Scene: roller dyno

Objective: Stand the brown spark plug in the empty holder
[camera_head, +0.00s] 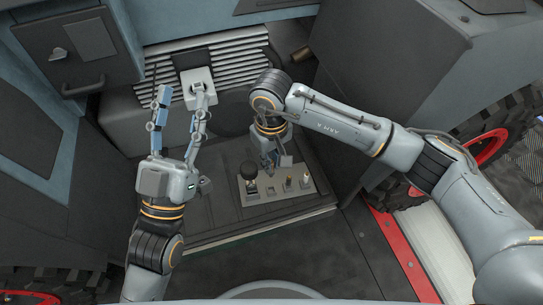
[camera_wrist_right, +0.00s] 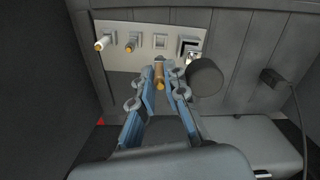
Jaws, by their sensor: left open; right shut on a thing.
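My right gripper (camera_wrist_right: 160,72) is shut on the brown spark plug (camera_wrist_right: 159,76), held between its fingertips in the right wrist view. In the head view this gripper (camera_head: 269,163) hangs over the holder plate's far edge, and the plug is hard to make out. The pale plate (camera_wrist_right: 118,60) carries a row of holders. Two at one end hold a white-tipped plug (camera_wrist_right: 104,42) and an orange-tipped plug (camera_wrist_right: 131,43). Beside them is a square holder (camera_wrist_right: 160,41) that looks empty. My left gripper (camera_head: 181,98) is open and empty, off to the left.
A black round-topped thing (camera_wrist_right: 206,77) stands close beside the right fingers; it also shows on the plate (camera_head: 248,171). A dark-mouthed square fitting (camera_wrist_right: 189,46) is at that end. A pale box (camera_head: 197,76) on the slatted grille is near my left fingers.

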